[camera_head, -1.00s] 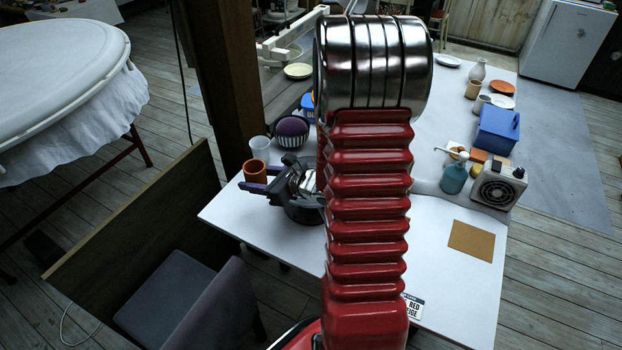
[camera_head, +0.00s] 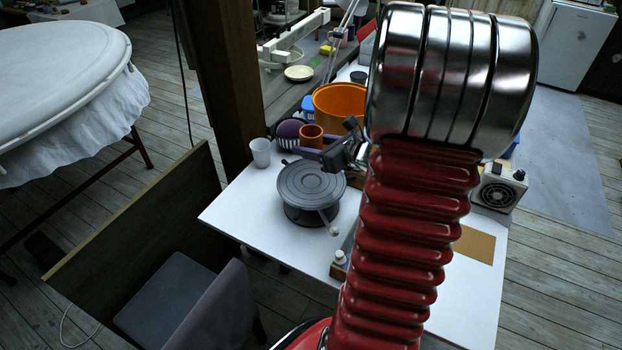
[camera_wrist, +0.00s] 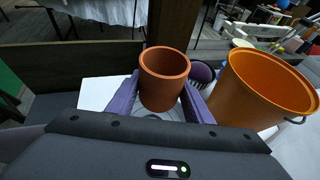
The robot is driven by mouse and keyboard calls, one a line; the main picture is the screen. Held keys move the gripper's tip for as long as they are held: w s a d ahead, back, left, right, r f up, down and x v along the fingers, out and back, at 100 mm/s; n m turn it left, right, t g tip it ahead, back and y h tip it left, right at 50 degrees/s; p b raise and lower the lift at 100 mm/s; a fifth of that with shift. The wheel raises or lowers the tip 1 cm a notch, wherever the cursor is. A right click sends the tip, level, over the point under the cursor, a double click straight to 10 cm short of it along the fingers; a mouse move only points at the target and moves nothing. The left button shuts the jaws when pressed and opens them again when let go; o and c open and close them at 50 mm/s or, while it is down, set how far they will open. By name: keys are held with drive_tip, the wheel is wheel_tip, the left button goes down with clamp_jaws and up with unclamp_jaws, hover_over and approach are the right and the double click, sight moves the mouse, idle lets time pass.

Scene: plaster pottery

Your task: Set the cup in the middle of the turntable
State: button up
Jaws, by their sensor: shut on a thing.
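The terracotta cup (camera_head: 312,133) is upright between the purple fingers of my gripper (camera_head: 306,150). The fingers are shut on its sides. In the wrist view the cup (camera_wrist: 164,66) stands between both fingers of my gripper (camera_wrist: 160,100), its open rim facing up. The grey round turntable (camera_head: 311,183) is on the white table, in front of the cup in the head view. Its top is bare. The cup appears behind the turntable's far edge, apart from its middle; its exact height is unclear. My arm hides part of the table on the right.
A big orange bucket (camera_head: 338,104) stands behind and right of the cup, and close to it in the wrist view (camera_wrist: 262,88). A white cup (camera_head: 261,152) stands left. A striped pot with a purple top (camera_head: 287,134) is just behind. A small bottle (camera_head: 340,258) is near the front.

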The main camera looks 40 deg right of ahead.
hover_over(311, 181)
drive_tip(key=shift+f, duration=2.85)
drive_tip(key=shift+a+f, duration=0.1)
drive_tip(key=shift+f, duration=2)
drive_tip(key=shift+f, duration=0.3)
drive_tip(key=o, duration=1.1)
drive_tip(key=shift+r, duration=0.15)
